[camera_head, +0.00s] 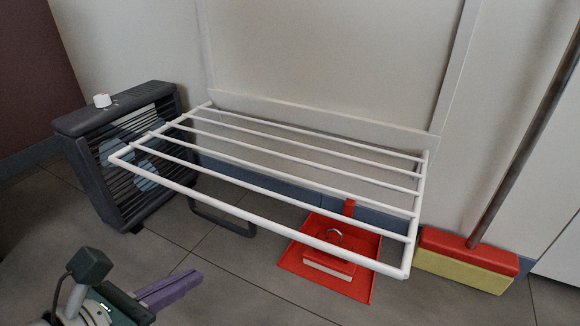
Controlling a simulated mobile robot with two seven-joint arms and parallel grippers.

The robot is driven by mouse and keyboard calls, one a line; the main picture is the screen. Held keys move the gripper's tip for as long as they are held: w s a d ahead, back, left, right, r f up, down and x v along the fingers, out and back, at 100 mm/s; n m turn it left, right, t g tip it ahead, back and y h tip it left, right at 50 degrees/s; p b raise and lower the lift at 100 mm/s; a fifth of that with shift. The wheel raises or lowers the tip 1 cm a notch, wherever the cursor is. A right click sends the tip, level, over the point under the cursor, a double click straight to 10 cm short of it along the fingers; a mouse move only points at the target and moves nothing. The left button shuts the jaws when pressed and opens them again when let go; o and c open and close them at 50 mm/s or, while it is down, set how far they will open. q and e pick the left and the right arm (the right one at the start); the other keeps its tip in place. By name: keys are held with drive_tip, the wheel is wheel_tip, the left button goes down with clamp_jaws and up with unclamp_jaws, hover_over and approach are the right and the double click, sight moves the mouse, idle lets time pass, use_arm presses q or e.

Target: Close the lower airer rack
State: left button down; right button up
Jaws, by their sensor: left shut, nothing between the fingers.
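The lower airer rack (270,231) is a white frame with several parallel bars. It is folded out from the wall and sticks out roughly level above the floor, its back edge at a white wall panel (320,117). My left gripper (198,274) is at the bottom left, with purple fingers shut and empty. In the picture it lies below the rack's front bar, apart from it, pointing to the right. My right gripper does not show.
A dark box fan (75,125) stands on the floor at the left, by the rack's left end. A red dustpan (360,289) lies under the rack's right part. A red and yellow broom (467,272) stands at the right. The tiled floor in front is clear.

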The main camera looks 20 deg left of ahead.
use_arm(q)
drive_tip(key=a+b+x, duration=0.1)
drive_tip(key=b+x, duration=0.3)
drive_tip(key=x, duration=0.5)
drive_tip(key=r+p, duration=0.1)
drive_tip(key=r, duration=0.1)
drive_tip(key=d+r+p, duration=0.1)
drive_tip(key=r, duration=0.1)
drive_tip(key=shift+w+r, duration=0.2)
drive_tip(key=shift+p, duration=0.35)
